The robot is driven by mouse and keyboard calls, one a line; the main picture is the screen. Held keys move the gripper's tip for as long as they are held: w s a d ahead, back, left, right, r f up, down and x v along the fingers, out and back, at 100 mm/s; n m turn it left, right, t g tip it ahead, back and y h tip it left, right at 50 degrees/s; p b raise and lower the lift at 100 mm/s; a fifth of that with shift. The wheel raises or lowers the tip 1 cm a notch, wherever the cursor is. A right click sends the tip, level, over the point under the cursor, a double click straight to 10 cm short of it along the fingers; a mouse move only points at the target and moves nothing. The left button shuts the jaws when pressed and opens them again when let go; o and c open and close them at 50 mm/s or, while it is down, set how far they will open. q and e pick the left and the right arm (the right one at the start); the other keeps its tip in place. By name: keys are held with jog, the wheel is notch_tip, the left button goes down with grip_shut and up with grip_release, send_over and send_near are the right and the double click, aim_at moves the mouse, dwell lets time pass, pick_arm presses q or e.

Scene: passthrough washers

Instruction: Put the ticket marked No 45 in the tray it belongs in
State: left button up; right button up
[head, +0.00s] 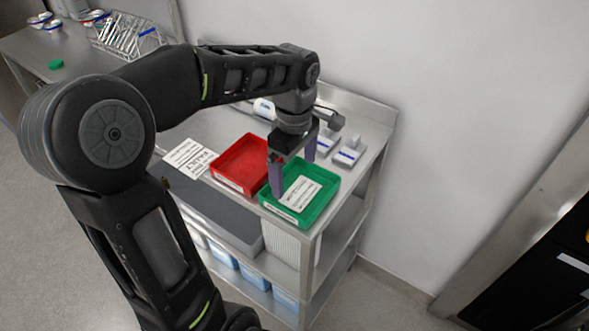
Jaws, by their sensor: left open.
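A white ticket (301,191) with printed lines lies in the green tray (326,197); its print is too small to read, so I cannot tell whether it is No 45. The red tray (235,160) stands to the left of the green tray and looks empty, with part of it hidden by my gripper. My left gripper (293,174) is open and points down over the back left part of the green tray, close to the ticket. I see nothing between its fingers. My right gripper is not in view.
A white printed sheet (190,157) lies left of the red tray on the steel table. Small white and blue blocks (349,152) stand behind the green tray. A wire rack (127,38) stands on the far counter. The lower shelf holds blue containers (253,276).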

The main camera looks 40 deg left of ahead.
pick_arm(q)
notch_tip(320, 180, up, 7)
jog(key=shift+r, duration=0.15)
dwell(0.7)
